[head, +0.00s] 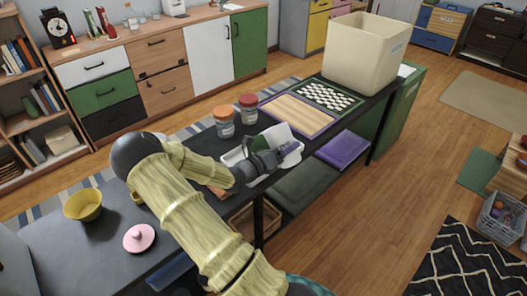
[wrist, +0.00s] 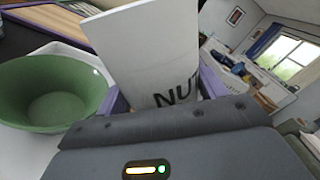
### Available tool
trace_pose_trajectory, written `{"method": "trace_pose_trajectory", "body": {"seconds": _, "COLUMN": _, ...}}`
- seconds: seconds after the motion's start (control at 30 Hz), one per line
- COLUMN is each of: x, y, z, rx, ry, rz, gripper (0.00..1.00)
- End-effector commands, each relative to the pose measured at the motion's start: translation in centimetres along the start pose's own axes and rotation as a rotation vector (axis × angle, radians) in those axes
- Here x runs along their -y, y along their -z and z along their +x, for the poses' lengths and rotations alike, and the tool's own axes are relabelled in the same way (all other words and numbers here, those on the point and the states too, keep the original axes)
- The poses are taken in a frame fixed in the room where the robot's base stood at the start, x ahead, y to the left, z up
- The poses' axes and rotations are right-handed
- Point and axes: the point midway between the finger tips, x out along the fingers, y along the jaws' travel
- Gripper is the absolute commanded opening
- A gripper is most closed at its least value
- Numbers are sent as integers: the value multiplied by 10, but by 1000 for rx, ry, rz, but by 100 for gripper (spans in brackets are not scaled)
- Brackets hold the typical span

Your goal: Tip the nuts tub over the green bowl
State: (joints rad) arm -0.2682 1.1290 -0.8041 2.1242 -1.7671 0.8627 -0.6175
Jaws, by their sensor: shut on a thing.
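The white nuts tub (wrist: 150,55), with dark letters "NU" on its side, stands between the purple fingers of my gripper (wrist: 160,92) in the wrist view. My gripper is shut on it. In the head view the tub (head: 279,134) looks tilted, above a white tray, and my gripper's wrist partly covers it. The green bowl (wrist: 55,90) is close beside the tub on the left in the wrist view. I see no contents in the visible part of the bowl. In the head view the bowl is mostly hidden behind my gripper.
The white tray (head: 233,157) lies on the dark table. Two jars, orange-lidded (head: 224,122) and red-lidded (head: 248,109), stand just behind it. A wooden board (head: 296,114), a checkered board (head: 325,96) and a big cream bin (head: 362,55) are farther back. A yellow bowl (head: 83,205) and pink lid (head: 139,238) sit front left.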

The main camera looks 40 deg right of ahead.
Motion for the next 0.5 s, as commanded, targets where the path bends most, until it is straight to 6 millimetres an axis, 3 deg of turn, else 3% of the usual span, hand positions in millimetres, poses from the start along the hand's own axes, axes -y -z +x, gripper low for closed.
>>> {"method": "trace_pose_trajectory", "body": {"seconds": 0.5, "x": 2, "y": 4, "z": 3, "rx": 1, "ry": 2, "rz": -76, "gripper": 37}}
